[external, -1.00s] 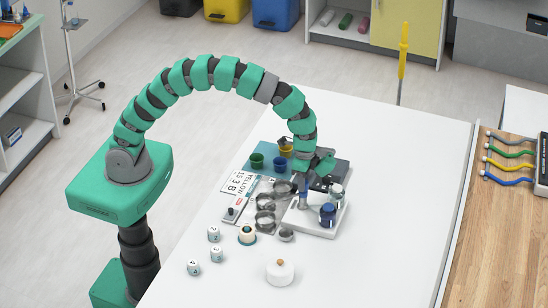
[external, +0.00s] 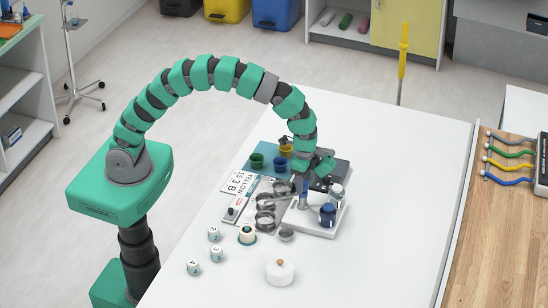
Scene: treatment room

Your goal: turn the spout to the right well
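My gripper (external: 312,184) is over the white tray (external: 312,230) at the right end of the apparatus, pointing down. Its fingers are small and dark here, and I cannot tell whether they are open or shut. A small blue upright part (external: 303,199) stands just below the gripper; I cannot tell whether it touches it or whether it is the spout. Round grey metal wells (external: 265,222) lie to the left of the tray, beside a white panel with lettering (external: 240,182). The spout's direction cannot be made out.
A dark blue jar (external: 327,214) and a white-capped jar (external: 336,192) stand on the tray. Green (external: 257,160), blue (external: 280,164) and yellow (external: 286,149) cups stand behind. Numbered white pieces (external: 217,254) and a white round pot (external: 280,272) are in front. The table's right side is clear.

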